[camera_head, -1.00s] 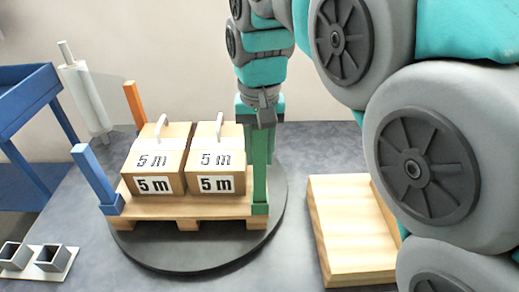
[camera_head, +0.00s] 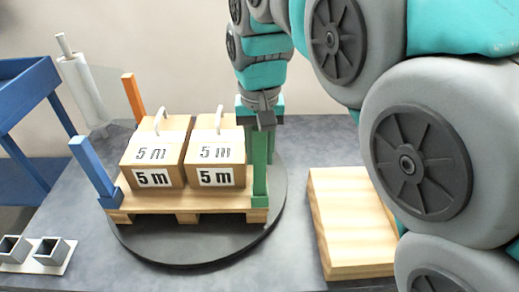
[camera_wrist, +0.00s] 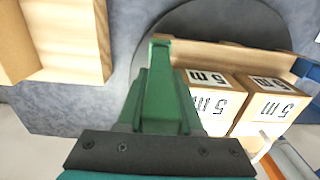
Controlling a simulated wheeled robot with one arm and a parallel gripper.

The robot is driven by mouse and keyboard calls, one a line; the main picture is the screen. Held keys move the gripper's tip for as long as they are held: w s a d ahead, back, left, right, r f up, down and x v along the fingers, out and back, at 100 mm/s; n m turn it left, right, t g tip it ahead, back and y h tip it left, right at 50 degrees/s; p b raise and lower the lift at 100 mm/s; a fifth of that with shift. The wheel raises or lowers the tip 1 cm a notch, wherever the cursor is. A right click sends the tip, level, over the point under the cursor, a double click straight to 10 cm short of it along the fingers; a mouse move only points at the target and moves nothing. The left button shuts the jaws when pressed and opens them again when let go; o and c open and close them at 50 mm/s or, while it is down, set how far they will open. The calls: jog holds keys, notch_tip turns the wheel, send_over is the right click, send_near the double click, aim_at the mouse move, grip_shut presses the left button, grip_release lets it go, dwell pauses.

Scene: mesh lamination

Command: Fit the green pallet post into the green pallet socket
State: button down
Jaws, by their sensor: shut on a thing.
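The green pallet post (camera_head: 260,163) stands upright at the near right corner of the pallet (camera_head: 182,202). Its lower end meets the green socket (camera_head: 260,201) there; I cannot tell how deep it sits. My gripper (camera_head: 263,118) is above the corner, shut on the upper part of the post. In the wrist view the post (camera_wrist: 160,95) runs away from my gripper (camera_wrist: 160,118) towards the pallet corner, and the socket is not clearly distinguishable.
Two "5 m" boxes (camera_head: 153,165) (camera_head: 218,165) stand on the pallet, left of the post. A blue post (camera_head: 92,165) and an orange post (camera_head: 133,97) are on its left side. The pallet rests on a dark turntable (camera_head: 215,252). A wooden block (camera_head: 348,220) lies to the right.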

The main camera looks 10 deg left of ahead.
aim_at(259, 139)
jog(key=shift+f+b, duration=0.4)
jog(key=shift+f, duration=0.6)
jog(key=shift+c, duration=2.4)
grip_release()
notch_tip(259, 139, up, 8)
jog(key=shift+f, duration=0.25)
jog(key=shift+r, duration=0.15)
